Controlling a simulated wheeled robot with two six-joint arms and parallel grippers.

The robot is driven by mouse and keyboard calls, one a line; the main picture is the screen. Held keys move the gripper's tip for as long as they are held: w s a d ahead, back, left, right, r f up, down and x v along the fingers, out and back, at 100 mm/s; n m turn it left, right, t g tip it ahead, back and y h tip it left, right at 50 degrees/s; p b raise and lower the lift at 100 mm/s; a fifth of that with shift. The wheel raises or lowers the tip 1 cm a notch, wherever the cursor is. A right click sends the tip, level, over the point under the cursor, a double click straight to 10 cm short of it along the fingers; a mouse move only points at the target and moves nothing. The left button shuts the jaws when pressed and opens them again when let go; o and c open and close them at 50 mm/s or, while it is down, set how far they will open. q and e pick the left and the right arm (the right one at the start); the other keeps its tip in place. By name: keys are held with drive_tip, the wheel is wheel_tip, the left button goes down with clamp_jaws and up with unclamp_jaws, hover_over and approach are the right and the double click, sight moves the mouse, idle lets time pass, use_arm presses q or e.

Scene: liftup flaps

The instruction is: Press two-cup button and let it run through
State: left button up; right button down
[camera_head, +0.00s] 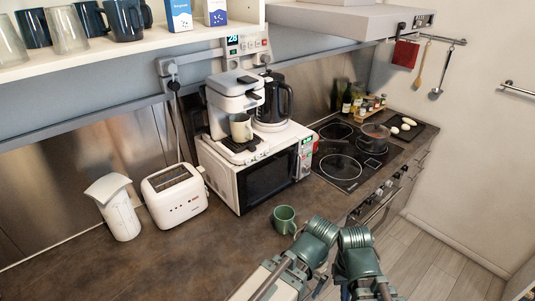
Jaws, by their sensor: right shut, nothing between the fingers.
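The white and grey coffee machine (234,92) stands on top of the white microwave (225,178). A pale green mug (241,127) stands under its spout. The two-cup button is too small to make out. My right gripper (364,291) is at the bottom edge, shut and empty, partly cut off by the frame. It is well in front of the coffee machine, apart from it, below and to the right. My left gripper is not seen.
A green mug (284,219) stands on the counter near my arm. A toaster (175,195) and a white jug (115,207) stand to the left. A dark kettle (273,101) is beside the coffee machine. The hob (341,168) holds a pot (374,138). A shelf (150,40) overhangs the back left.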

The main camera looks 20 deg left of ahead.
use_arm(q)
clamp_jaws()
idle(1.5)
